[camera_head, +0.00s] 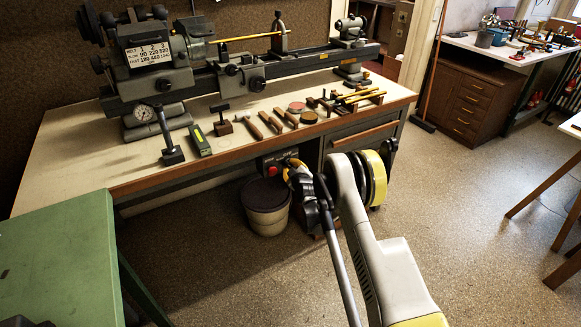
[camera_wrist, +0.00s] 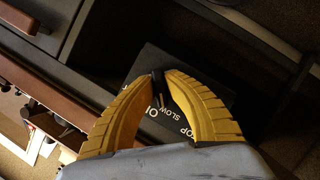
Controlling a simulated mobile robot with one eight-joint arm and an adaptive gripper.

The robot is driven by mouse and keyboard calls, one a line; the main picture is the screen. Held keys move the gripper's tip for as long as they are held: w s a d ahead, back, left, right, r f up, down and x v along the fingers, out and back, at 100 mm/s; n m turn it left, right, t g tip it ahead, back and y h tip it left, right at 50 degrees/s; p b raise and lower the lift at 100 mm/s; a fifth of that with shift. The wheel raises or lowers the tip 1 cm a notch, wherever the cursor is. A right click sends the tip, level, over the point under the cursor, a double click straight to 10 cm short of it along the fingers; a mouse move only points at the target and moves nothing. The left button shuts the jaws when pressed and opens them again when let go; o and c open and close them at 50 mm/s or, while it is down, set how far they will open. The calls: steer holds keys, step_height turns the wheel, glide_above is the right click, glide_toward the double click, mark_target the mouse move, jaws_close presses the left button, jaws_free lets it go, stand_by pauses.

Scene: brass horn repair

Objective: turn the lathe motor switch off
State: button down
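The lathe motor switch is a dark box with white lettering (camera_wrist: 188,110), partly hidden by my fingers in the wrist view; parts of "STOP" and "SLOW" are readable. In the head view, the box (camera_head: 269,171) has a red part and sits under the bench front. My gripper (camera_wrist: 159,76) is at the box, its yellow fingers curved in and their tips nearly together. A thin dark piece that looks like the switch lever (camera_wrist: 160,98) is between the tips. In the head view, my gripper (camera_head: 291,168) covers the right side of the box. The lever's exact setting is hidden.
The lathe (camera_head: 240,65) stands on the bench (camera_head: 75,155), with hand tools along its front. A bin (camera_head: 266,208) stands on the floor below the switch. A drawer unit (camera_head: 360,140) is to the right. A green-topped table (camera_head: 60,260) is at lower left.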

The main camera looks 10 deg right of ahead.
stand_by(0.4)
steer(key=m+g+y, duration=0.1)
steer(key=m, duration=0.1)
steer(key=shift+m+y, duration=0.3)
steer(key=shift+m, duration=0.1)
steer(key=shift+m+g+y, duration=0.3)
steer(key=shift+m+y, duration=0.5)
steer(key=shift+m, duration=0.4)
steer(key=c, duration=1.5)
jaws_free()
steer(key=shift+o, duration=0.2)
